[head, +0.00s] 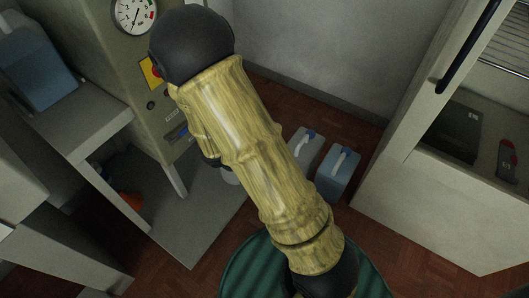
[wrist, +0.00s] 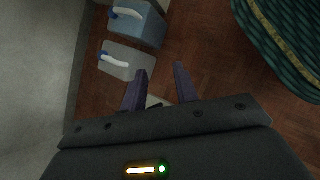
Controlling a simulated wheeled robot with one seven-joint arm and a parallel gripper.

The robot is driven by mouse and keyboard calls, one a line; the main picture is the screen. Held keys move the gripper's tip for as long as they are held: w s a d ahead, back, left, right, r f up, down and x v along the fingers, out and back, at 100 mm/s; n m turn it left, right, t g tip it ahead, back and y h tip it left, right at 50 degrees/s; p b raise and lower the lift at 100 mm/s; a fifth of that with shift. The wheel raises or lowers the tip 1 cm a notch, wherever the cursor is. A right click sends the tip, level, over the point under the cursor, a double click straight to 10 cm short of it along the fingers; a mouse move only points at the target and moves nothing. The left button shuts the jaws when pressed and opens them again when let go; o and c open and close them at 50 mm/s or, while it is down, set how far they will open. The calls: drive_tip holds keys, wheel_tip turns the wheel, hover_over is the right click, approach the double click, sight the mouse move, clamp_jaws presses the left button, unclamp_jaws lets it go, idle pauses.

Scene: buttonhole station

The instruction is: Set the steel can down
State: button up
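My gripper (wrist: 160,82) shows in the wrist view with its two dark fingers apart and no can visible between their tips. A small pale patch (wrist: 156,102) shows low between the fingers, and I cannot tell what it is. In the head view my gripper is hidden behind my arm. I cannot make out the steel can for certain in either view.
A white jug (head: 305,146) and a blue jug (head: 339,175) stand on the red-brown floor by the wall. A grey machine with a gauge (head: 134,14) and a shelf (head: 85,125) is at left. An open cabinet (head: 430,205) is at right. A green ribbed round thing (head: 245,270) is in front.

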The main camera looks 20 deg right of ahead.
wheel_tip(320, 180, up, 12)
drive_tip(key=s+a+m+t+y, duration=0.2)
drive_tip(key=m+y, duration=0.6)
drive_tip(key=m, duration=0.4)
drive_tip(key=shift+a+m+t, duration=0.25)
drive_tip(key=shift+m+t, duration=0.05)
drive_tip(key=shift+t, duration=0.1)
